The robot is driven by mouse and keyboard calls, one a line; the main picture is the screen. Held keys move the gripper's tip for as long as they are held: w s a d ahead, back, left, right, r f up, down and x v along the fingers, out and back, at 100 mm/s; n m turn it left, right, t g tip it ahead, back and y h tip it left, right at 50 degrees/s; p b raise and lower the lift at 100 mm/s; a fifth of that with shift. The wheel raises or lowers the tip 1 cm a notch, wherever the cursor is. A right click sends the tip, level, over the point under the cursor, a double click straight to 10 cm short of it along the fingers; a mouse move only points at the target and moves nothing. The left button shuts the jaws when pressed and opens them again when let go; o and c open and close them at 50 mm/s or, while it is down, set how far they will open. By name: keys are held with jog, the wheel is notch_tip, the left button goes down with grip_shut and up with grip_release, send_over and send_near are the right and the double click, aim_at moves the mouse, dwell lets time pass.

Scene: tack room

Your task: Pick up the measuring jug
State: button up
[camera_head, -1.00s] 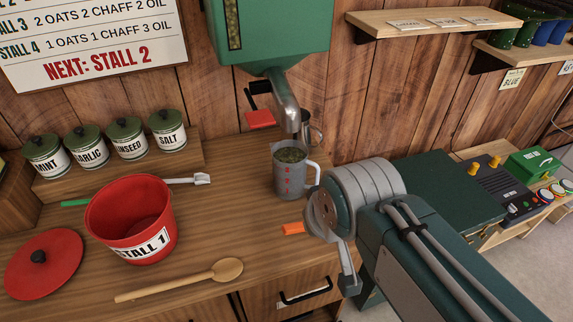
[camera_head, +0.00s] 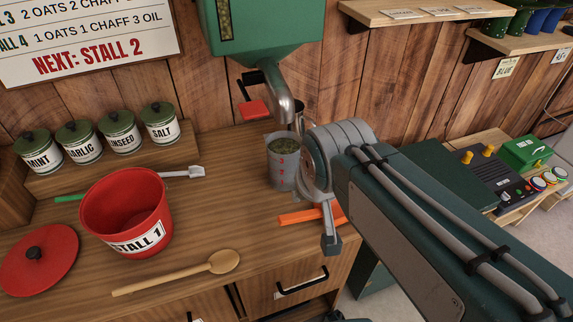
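The measuring jug (camera_head: 282,166) is a clear grey jug with red marks, filled near the top with greenish-brown feed. It stands upright on the wooden counter under the metal spout of the green dispenser. My gripper (camera_head: 322,205) is at the jug's right side, seen from behind. My arm covers the jug's handle and most of the gripper.
An orange strip (camera_head: 298,217) lies on the counter just in front of the jug. The dispenser spout (camera_head: 280,95) and red lever (camera_head: 254,109) hang close above. A red bucket (camera_head: 125,207), its lid (camera_head: 38,258) and a wooden spoon (camera_head: 180,273) lie to the left.

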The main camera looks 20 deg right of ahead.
jog(key=w+d+f+m+g+h, duration=0.1)
jog(key=w+d+f+m, duration=0.2)
jog(key=w, duration=0.6)
jog(key=m+h, duration=0.1)
jog(key=m, duration=0.2)
send_over(291, 165)
jog(key=s+d, duration=0.3)
jog(key=s, duration=0.2)
notch_tip(291, 165, down, 5)
jog(key=shift+g, duration=0.4)
jog(key=x, duration=1)
jog(key=shift+w+d+f, duration=0.2)
jog(key=shift+w+f, duration=0.05)
jog(key=shift+w, duration=0.1)
grip_shut()
